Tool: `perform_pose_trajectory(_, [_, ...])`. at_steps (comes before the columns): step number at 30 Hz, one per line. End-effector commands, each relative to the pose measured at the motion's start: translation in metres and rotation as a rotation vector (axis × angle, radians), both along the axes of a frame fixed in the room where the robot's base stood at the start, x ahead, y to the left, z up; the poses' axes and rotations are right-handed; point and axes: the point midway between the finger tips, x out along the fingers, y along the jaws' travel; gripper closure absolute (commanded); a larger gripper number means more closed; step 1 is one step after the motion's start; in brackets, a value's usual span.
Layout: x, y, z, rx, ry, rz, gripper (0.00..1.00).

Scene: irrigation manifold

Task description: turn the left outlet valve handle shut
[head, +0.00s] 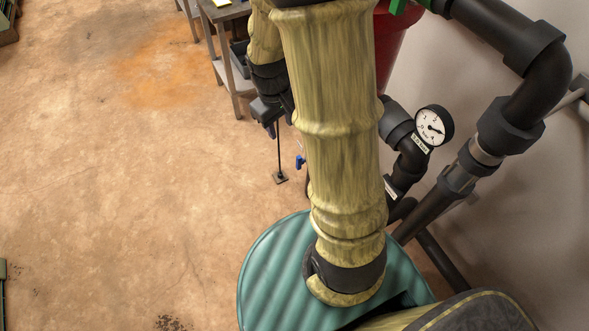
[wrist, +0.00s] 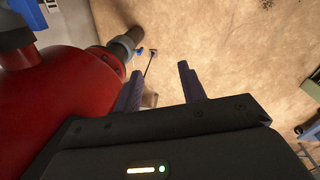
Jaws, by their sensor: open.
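A small blue valve handle (head: 300,162) shows just right of a thin dark stand, partly behind my arm in the head view. In the wrist view a blue handle (wrist: 140,51) sits by the end of a dark outlet pipe (wrist: 123,45) from the red tank (wrist: 60,95). I cannot tell whether this is the left outlet valve, nor its exact angle. My gripper (wrist: 160,72) is open and empty, its two fingers apart, with the handle beyond and left of the gap. In the head view my gripper (head: 271,120) is partly hidden by my arm.
A pressure gauge (head: 434,126) and black pipes (head: 520,100) stand at the right by the wall. A grey table (head: 226,12) stands at the top. The thin stand (head: 279,160) rises from the floor near the handle. The brown floor (head: 120,180) at left is mostly clear.

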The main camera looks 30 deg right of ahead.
Motion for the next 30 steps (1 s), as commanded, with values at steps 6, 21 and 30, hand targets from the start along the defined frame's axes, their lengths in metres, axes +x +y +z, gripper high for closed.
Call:
perform_pose_trajectory(6, [0.023,-0.009,-0.09,-0.089,0.109,0.129,0.59])
perform_pose_trajectory(21, [0.074,-0.033,-0.253,-0.338,0.363,0.412,0.59])
perform_pose_trajectory(30, [0.107,-0.044,-0.345,-0.519,0.522,0.57,0.59])
